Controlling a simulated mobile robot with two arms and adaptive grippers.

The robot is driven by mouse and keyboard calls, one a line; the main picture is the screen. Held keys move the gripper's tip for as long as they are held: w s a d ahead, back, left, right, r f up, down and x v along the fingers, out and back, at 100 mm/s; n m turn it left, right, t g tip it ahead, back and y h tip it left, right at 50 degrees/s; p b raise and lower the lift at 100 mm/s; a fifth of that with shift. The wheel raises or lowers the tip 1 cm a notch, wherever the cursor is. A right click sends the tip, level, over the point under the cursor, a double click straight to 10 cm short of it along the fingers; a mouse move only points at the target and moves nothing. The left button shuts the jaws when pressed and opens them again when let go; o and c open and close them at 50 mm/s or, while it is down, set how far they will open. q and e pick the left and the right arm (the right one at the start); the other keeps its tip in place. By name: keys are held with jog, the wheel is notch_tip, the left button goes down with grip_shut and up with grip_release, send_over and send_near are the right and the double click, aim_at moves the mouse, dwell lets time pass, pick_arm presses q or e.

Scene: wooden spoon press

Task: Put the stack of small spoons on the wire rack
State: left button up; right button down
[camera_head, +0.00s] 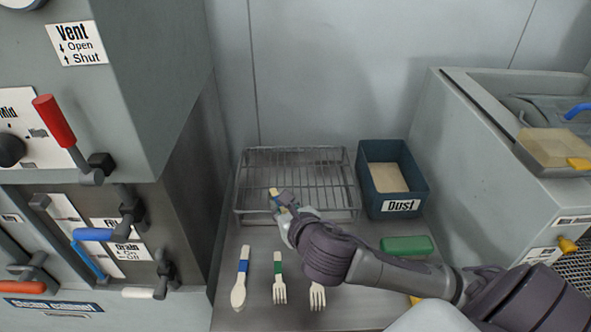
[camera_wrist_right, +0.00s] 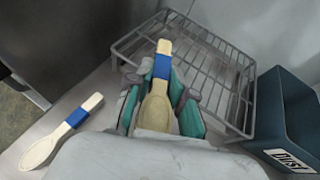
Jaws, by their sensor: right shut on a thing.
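My right gripper (camera_head: 284,203) is shut on a pale wooden spoon bundle with a blue band (camera_wrist_right: 162,66). I cannot tell how many spoons are in it. The handle end points up and away from the gripper, and the bowl end is between the fingers in the right wrist view. The wire rack (camera_head: 320,172) stands on the counter against the back wall. The gripper is at the rack's front left edge, and the held bundle shows in front of the rack's wires; contact is unclear. My left gripper is not in view.
Another blue-banded spoon (camera_head: 239,278), a green-banded fork (camera_head: 279,280) and a second fork (camera_head: 317,296) lie on the counter in front. The blue "Dust" bin (camera_head: 405,207) is right of the rack, with a green block (camera_head: 406,245) before it. Grey machines flank both sides.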

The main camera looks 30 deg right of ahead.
jog(key=w+d+r+m+g+h+p, duration=0.1)
jog(key=w+d+r+m+h+p, duration=0.15)
jog(key=d, duration=0.65)
jog(key=w+d+r+m+g+h+p, duration=0.1)
jog(key=d+r+m+h+p, duration=0.2)
jog(key=d, duration=0.6)
jog(key=p, duration=0.2)
send_over(297, 183)
jog(key=shift+n, duration=0.45)
jog(key=f, duration=0.7)
jog(key=shift+s+d+f, duration=0.15)
jog(key=shift+d+f, duration=0.05)
jog(key=shift+f, duration=0.1)
jog(key=shift+w+a+f, duration=0.15)
jog(key=shift+w, duration=0.05)
jog(key=shift+f, duration=0.35)
jog(key=shift+f+y, duration=0.25)
jog(key=shift+f, duration=1.5)
jog(key=c, duration=1)
grip_release()
jog(key=v, duration=1.2)
jog(key=shift+s+f, duration=0.1)
